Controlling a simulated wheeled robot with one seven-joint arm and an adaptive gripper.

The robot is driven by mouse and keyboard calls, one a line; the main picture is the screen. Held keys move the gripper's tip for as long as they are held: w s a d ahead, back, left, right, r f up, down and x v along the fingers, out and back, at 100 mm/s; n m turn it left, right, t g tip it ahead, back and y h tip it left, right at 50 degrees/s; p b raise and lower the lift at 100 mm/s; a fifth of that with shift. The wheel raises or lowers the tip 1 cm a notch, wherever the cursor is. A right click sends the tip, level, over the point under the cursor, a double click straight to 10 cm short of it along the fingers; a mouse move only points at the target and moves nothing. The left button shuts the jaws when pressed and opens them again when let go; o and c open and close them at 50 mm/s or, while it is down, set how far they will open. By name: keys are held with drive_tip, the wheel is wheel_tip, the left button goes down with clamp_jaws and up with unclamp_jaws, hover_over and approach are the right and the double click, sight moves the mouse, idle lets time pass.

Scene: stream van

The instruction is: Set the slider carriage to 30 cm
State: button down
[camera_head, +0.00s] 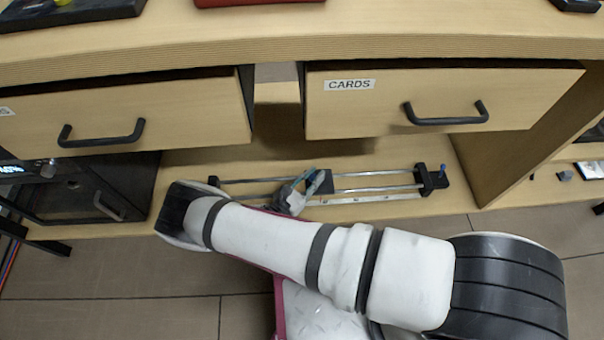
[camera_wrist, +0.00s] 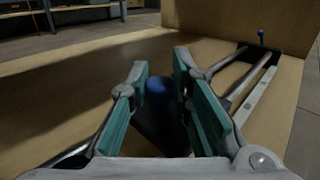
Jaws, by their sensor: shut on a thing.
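The camera slider lies on the lower shelf, with two silver rails (camera_head: 375,182) between black end blocks; the right end block (camera_head: 430,179) has a small blue-tipped part, also visible in the wrist view (camera_wrist: 262,42). The black carriage (camera_head: 326,184) sits near the middle of the rails. A pale scale strip (camera_head: 375,198) runs along the front; its figures are too small to read. My gripper (camera_head: 304,184) is at the carriage. In the wrist view its teal-padded fingers (camera_wrist: 163,80) are shut on the carriage's blue knob (camera_wrist: 158,86), with the dark carriage (camera_wrist: 160,128) below.
Two drawers, one labelled CARDS (camera_head: 348,85), hang above the shelf. A black cabinet (camera_head: 75,190) stands left of the slider and a wooden side panel (camera_head: 520,140) stands right. Bare shelf shows behind the rails.

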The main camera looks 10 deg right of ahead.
drive_tip(key=shift+d, duration=0.9)
drive_tip(key=c, duration=1.5)
unclamp_jaws()
drive_tip(key=shift+o, duration=0.2)
drive_tip(key=shift+s+a, duration=0.1)
drive_tip(key=v, duration=1.1)
drive_tip(key=shift+s+a, duration=0.25)
drive_tip(key=shift+s, duration=0.05)
drive_tip(key=shift+a, duration=0.1)
